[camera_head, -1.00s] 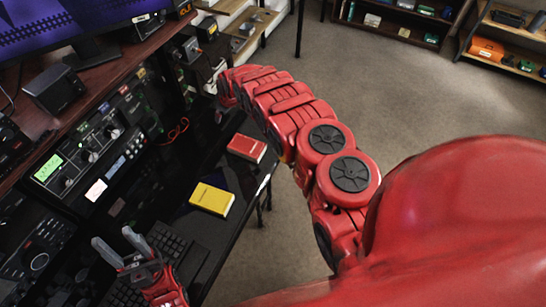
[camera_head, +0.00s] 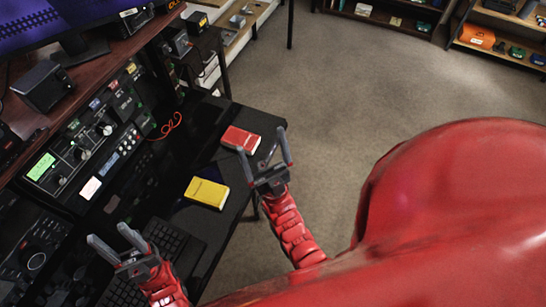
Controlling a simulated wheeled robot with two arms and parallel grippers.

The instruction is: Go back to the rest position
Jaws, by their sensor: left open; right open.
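My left gripper (camera_head: 113,246) is low in the head view, over the keyboard end of the black desk. Its two grey fingers are spread and nothing is between them. My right gripper (camera_head: 269,151) is at the right edge of the desk, near the red book. Its fingers point up in the picture, spread and empty. The tuner panel (camera_head: 88,140) with its knobs and lit green display (camera_head: 41,167) stands at the left. Neither gripper touches the knobs.
A yellow book (camera_head: 207,192) and a red book (camera_head: 240,140) lie on the black desk (camera_head: 190,150). A keyboard (camera_head: 172,243) lies beside my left gripper. A speaker (camera_head: 43,88) and monitor stand on the upper shelf. Open carpet (camera_head: 350,90) lies to the right.

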